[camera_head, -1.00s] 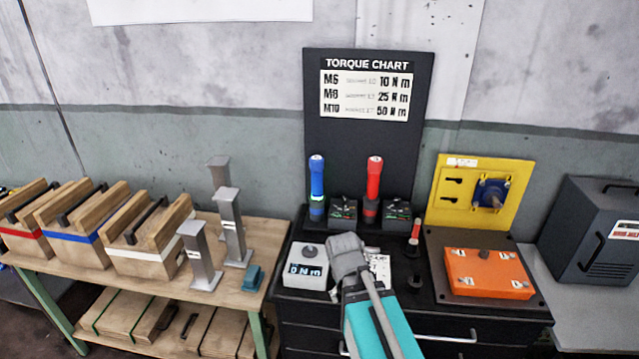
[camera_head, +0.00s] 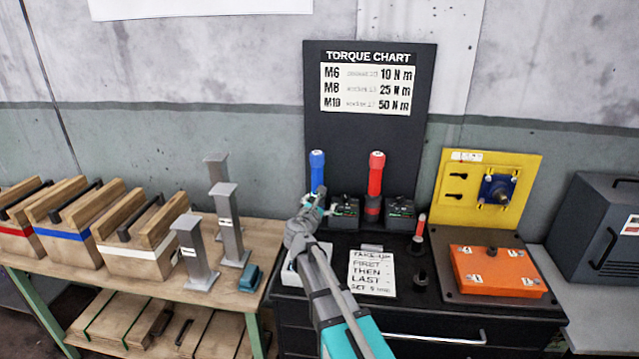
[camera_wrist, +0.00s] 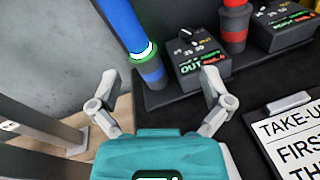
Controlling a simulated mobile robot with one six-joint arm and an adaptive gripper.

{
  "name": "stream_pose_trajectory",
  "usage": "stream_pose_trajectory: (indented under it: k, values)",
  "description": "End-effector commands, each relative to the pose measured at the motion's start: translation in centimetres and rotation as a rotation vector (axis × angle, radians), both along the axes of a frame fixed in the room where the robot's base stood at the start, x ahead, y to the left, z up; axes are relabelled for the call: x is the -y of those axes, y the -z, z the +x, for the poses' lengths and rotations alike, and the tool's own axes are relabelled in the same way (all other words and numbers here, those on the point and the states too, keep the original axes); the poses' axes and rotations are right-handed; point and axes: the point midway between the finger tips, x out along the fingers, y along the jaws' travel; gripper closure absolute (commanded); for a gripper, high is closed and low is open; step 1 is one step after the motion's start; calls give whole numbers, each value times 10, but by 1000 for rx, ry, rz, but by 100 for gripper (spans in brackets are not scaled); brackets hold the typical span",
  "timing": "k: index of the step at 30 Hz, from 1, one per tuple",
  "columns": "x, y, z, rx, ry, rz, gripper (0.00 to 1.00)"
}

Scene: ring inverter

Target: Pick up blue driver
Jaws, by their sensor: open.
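The blue driver (camera_head: 317,170) stands upright at the back left of the black bench, before the torque chart board. In the wrist view the blue driver (camera_wrist: 127,32) shows with a lit green-white ring, its top cut off by the frame edge. My gripper (camera_head: 314,204) is just in front of the driver's lower part and hides some of it. In the wrist view my gripper (camera_wrist: 160,82) is open, its two fingers spread, with the driver's lower end beyond them and nearer the left finger. Nothing is between the fingers.
A red driver (camera_head: 376,175) stands to the right. Small black control boxes (camera_head: 345,212) sit beside the drivers. A take-up notice (camera_head: 372,273) lies in front. An orange box (camera_head: 497,271) and yellow panel (camera_head: 484,190) are at right. Grey metal stands (camera_head: 228,220) are at left.

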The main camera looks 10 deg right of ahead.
Motion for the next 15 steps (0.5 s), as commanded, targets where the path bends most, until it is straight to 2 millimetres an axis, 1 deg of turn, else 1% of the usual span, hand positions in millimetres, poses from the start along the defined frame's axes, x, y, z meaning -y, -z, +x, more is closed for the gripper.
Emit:
stream_pose_trajectory:
  k: [1, 3, 6, 9, 15]
  values:
    - [-9, 0, 9, -7, -35, -75, 1]
    - [-19, -4, 16, -17, -76, -172, 1]
    - [-28, -7, 22, -26, -113, -264, 1]
    - [-33, -9, 24, -30, -130, -309, 1]
    - [-34, -10, 24, -31, -133, -318, 1]
